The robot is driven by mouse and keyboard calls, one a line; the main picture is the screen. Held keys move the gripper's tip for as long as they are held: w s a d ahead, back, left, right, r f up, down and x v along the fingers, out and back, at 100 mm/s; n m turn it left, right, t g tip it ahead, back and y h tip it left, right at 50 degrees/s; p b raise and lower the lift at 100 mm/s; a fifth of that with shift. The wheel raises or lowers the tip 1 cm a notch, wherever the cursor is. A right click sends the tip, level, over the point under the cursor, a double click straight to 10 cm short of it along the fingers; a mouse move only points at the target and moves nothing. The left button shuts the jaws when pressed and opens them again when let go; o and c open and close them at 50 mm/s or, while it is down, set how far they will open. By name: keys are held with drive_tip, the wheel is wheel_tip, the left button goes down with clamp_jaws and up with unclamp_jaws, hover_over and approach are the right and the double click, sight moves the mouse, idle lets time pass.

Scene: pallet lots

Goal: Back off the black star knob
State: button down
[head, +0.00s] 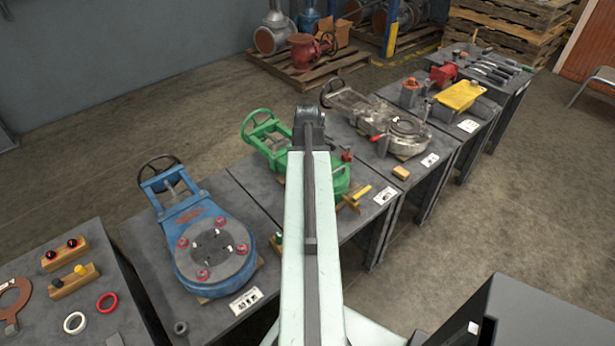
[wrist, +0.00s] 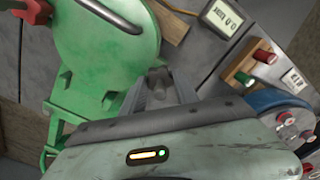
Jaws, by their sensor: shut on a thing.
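A green valve body (head: 262,146) stands on the second bench in the head view, partly hidden behind my arm. It fills the upper left of the wrist view (wrist: 95,50), with its round flange near my fingers. My gripper (wrist: 158,86) is at the edge of this green valve, its two grey fingers closed around a small dark knob (wrist: 157,76). I take it for the black star knob; most of its outline is hidden between the fingers. In the head view my arm covers the gripper and the knob.
A blue valve (head: 190,235) stands on the left bench and a bare metal valve (head: 385,125) on the bench beyond.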

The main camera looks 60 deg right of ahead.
drive_tip(key=c, duration=0.9)
unclamp_jaws()
wheel_tip(320, 180, up, 8)
drive_tip(key=p, duration=0.8)
drive_tip(key=shift+f, duration=0.1)
